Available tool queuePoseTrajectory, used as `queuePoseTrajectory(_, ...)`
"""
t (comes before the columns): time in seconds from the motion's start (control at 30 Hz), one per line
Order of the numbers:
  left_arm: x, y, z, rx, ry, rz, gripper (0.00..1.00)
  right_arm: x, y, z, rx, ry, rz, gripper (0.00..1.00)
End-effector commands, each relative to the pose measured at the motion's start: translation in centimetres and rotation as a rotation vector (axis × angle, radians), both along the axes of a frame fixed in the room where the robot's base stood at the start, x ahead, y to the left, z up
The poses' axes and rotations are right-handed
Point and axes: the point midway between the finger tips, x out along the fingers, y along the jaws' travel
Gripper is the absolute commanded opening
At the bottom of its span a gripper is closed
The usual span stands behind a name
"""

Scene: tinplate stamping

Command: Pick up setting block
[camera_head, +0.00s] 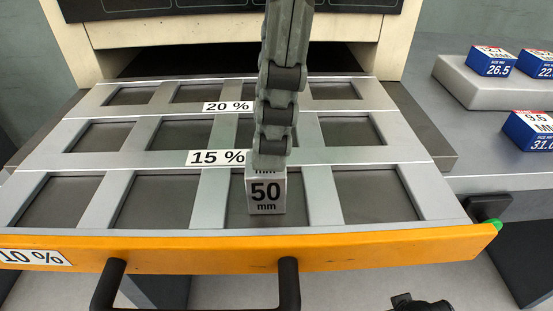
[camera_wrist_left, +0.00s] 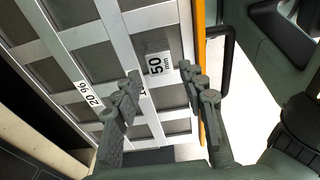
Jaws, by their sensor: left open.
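The setting block (camera_head: 266,193) is a light grey cube marked "50 mm". It sits in a front-row compartment of the drawer grid, near the middle. My left gripper (camera_head: 271,158) comes down from above, right over the block, and its fingers hide part of the block's top and back. In the left wrist view the block (camera_wrist_left: 157,65) shows between and just beyond the two spread fingertips (camera_wrist_left: 163,76). The left gripper is open, and I cannot tell whether a finger touches the block. My right gripper is not clearly in view.
The drawer's orange front (camera_head: 215,256) has a black handle (camera_head: 289,285). Raised grey bars with "15 %" (camera_head: 217,157) and "20 %" (camera_head: 228,106) labels divide the compartments. Blue-and-white boxes (camera_head: 491,63) stand at the right, some on a grey slab (camera_head: 460,87).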

Motion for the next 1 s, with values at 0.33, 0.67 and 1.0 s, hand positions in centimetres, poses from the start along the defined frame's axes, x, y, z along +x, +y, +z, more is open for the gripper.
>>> queuePoseTrajectory(0.33,0.1,0.4,-4.6,-0.001,0.005,0.0,0.41,0.1,0.0,-0.4,0.002,0.003,0.0,0.4)
queuePoseTrajectory(0.67,0.2,0.5,-6.6,-0.006,0.004,0.001,0.41,0.0,0.0,-0.6,0.002,0.004,0.0,0.4)
queuePoseTrajectory(1.0,0.2,0.5,-6.6,-0.006,0.004,0.0,0.1,0.0,0.0,-0.7,0.001,0.004,0.0,0.4)
